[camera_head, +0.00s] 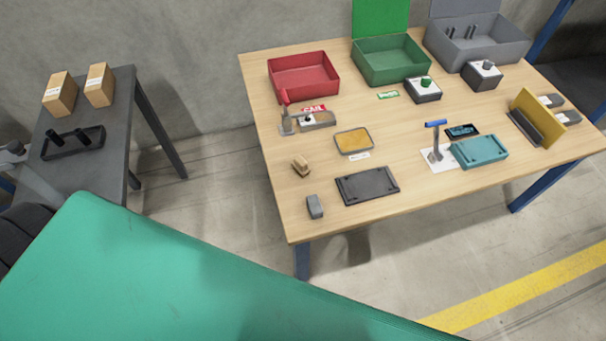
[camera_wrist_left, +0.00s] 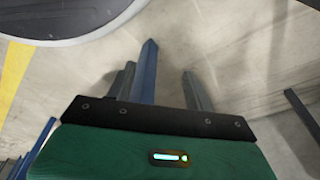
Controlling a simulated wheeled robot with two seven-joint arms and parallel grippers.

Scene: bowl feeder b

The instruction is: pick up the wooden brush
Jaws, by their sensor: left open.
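The wooden brush (camera_head: 300,165) lies on the light wooden table, toward its left edge. It is small and tan-brown, with a darker part along one side. My left gripper (camera_wrist_left: 158,70) shows in the left wrist view, with two grey fingers standing apart and nothing between them. Behind them are bare concrete floor and a blue post. The brush is not visible in the left wrist view. I cannot make out my left gripper in the head view, and my right gripper is in neither view.
The wooden table (camera_head: 270,130) also holds a grey block (camera_head: 315,206), a black tray (camera_head: 367,185), a yellow-topped tray (camera_head: 353,141), a red bin (camera_head: 303,77), a green bin (camera_head: 391,62) and a teal box (camera_head: 480,151). A dark side table (camera_head: 118,112) carries two cartons. Floor separates the tables.

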